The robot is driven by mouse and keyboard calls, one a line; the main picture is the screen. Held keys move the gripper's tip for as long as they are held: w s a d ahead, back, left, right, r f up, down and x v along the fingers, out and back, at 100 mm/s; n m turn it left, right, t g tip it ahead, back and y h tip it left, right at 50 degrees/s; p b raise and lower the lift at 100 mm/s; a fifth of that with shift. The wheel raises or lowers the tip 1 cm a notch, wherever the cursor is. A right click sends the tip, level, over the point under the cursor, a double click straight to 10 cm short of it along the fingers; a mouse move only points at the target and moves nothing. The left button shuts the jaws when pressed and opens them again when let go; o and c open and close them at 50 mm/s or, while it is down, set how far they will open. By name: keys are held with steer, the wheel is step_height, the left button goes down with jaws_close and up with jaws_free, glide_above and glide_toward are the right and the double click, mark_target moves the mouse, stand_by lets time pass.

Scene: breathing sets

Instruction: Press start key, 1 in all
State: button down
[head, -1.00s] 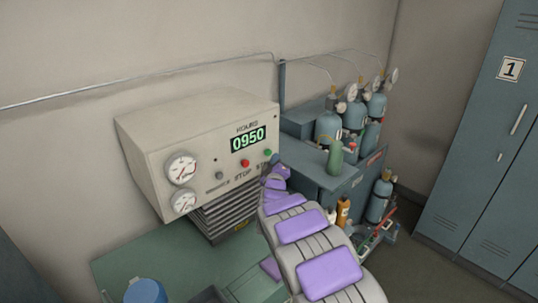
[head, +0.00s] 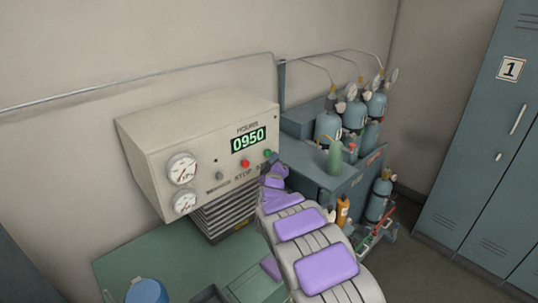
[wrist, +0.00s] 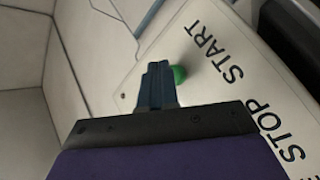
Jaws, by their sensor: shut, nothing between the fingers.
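The start key is a green round button (head: 267,153) at the right end of the beige machine's front panel (head: 225,160). In the wrist view the green button (wrist: 179,74) shows partly behind my fingers, beside the printed word START. My gripper (wrist: 157,72) is shut with nothing in it, its tips right by the button. I cannot tell whether they touch it. In the head view my gripper (head: 272,162) is small and sits just below the green button. A red button (head: 246,164) marked STOP is to the left. The display reads 0950.
Two round gauges (head: 182,168) are on the panel's left. A grey-blue cabinet (head: 335,180) with several gas cylinders and a green bottle (head: 334,157) stands to the right. A blue-grey locker (head: 480,150) marked 1 is at far right. A green bench top (head: 150,255) lies below the machine.

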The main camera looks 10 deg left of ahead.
steer(key=shift+w+a+p, duration=0.35)
steer(key=shift+a+p, duration=0.15)
steer(key=shift+p, duration=0.15)
stand_by(0.8)
steer(key=shift+d, duration=0.1)
steer(key=shift+s+d, duration=0.6)
steer(key=shift+s+d+b, duration=0.4)
steer(key=shift+s+d, duration=0.4)
steer(key=shift+d, duration=0.25)
steer(key=shift+s+d+b, duration=0.4)
steer(key=shift+s+d, duration=0.35)
steer(key=shift+d, duration=0.25)
